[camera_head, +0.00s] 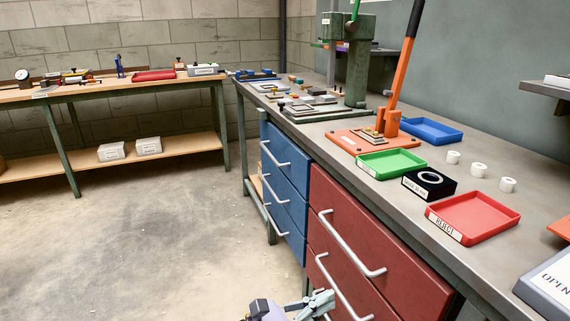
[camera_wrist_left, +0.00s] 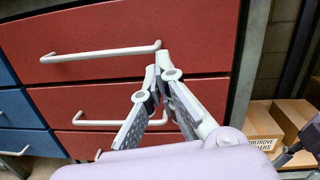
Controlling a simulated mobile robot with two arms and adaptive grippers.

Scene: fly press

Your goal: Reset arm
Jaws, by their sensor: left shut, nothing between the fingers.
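My left gripper (camera_head: 322,300) is low in front of the red drawers (camera_head: 362,250), at the bottom edge of the head view. In the left wrist view its fingers (camera_wrist_left: 162,70) meet at the tips, shut and empty, over the red drawer fronts. I cannot tell whether it touches a drawer handle. On the bench, the green fly press (camera_head: 357,65) stands at the back with its top cut off. An orange lever (camera_head: 402,70) with a black grip rises tilted from an orange base plate (camera_head: 350,142).
The grey bench (camera_head: 400,195) carries a green tray (camera_head: 392,162), a blue tray (camera_head: 432,130), a red reject tray (camera_head: 472,217), a black block with a ring (camera_head: 429,182) and several white rings. Blue drawers (camera_head: 285,185) adjoin the red ones. The floor at left is clear.

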